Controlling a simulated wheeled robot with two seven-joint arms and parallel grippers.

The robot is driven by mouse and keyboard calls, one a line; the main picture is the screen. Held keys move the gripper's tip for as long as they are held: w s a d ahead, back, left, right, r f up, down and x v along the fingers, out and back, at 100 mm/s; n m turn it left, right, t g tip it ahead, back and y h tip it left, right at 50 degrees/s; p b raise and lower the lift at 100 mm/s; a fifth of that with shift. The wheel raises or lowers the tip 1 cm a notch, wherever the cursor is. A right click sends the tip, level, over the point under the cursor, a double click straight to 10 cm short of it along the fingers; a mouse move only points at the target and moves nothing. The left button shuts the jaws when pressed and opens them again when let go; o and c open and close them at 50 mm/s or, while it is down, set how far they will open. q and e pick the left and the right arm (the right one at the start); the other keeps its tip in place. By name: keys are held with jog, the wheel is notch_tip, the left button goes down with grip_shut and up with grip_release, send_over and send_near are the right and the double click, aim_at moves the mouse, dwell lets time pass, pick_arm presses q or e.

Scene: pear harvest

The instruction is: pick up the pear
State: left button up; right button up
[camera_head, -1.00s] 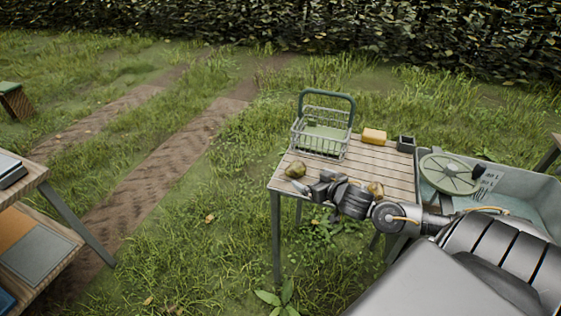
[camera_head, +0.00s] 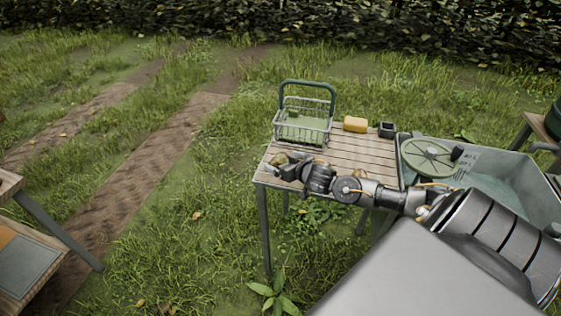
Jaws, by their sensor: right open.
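A yellow-brown pear (camera_head: 280,159) lies at the left end of the slatted wooden table, in front of the basket. My right gripper (camera_head: 276,171) is open at the pear's near side and partly hides it. I cannot tell whether the fingers touch or surround it. A second pear (camera_head: 359,173) shows partly behind my right arm at the table's near edge. My left gripper is not in view.
A wire basket (camera_head: 303,130) with a green handle stands at the table's back left. A yellow block (camera_head: 355,124) and a small dark box (camera_head: 387,129) sit right of it. A grey tub (camera_head: 510,175) stands right of the wooden table (camera_head: 365,150).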

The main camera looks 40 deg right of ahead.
aim_at(280, 156)
jog(key=x, duration=0.4)
jog(key=shift+f, duration=0.15)
jog(key=shift+c, duration=0.5)
jog(key=c, duration=1.1)
jog(key=shift+o, duration=0.2)
jog(key=shift+r, duration=0.8)
jog(key=s+r, duration=1.1)
jog(key=s, duration=0.3)
jog(key=shift+r, duration=0.3)
